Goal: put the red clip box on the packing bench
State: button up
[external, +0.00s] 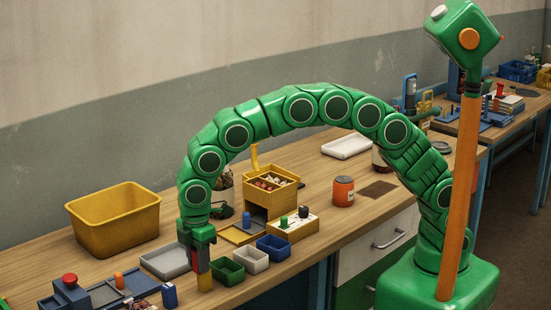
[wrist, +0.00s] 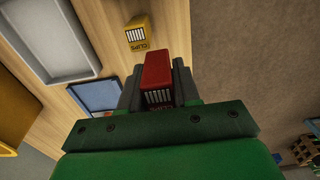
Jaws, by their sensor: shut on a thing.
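My gripper (external: 199,258) points down over the front part of the near wooden bench (external: 330,222). It is shut on the red clip box (wrist: 157,72), which sits between the jaws with its barcode label partly showing. In the external view the jaws mostly hide the red box. A yellow clip box (wrist: 138,33) stands on the bench near the front edge, beyond the jaw tips and apart from the red box in the wrist view. It also shows just below my gripper in the external view (external: 204,284). No sign shows which bench is the packing bench.
A grey tray (external: 151,264) and yellow bin (external: 113,240) lie left. Green (external: 226,277), white (external: 262,260) and blue bins (external: 283,249) stand close on the right. A yellow drawer box (external: 270,203) and orange jar (external: 343,198) are behind. Another bench (external: 525,110) stands far right.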

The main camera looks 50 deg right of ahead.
send_over(187, 298)
jog(key=shift+s+f, duration=0.2)
jog(key=shift+f, duration=2)
jog(key=shift+w+f, duration=0.1)
jog(key=shift+f, duration=1.5)
jog(key=shift+f, duration=0.1)
jog(key=o, duration=1)
jog(key=shift+o, duration=0.2)
notch_tip(187, 298, up, 12)
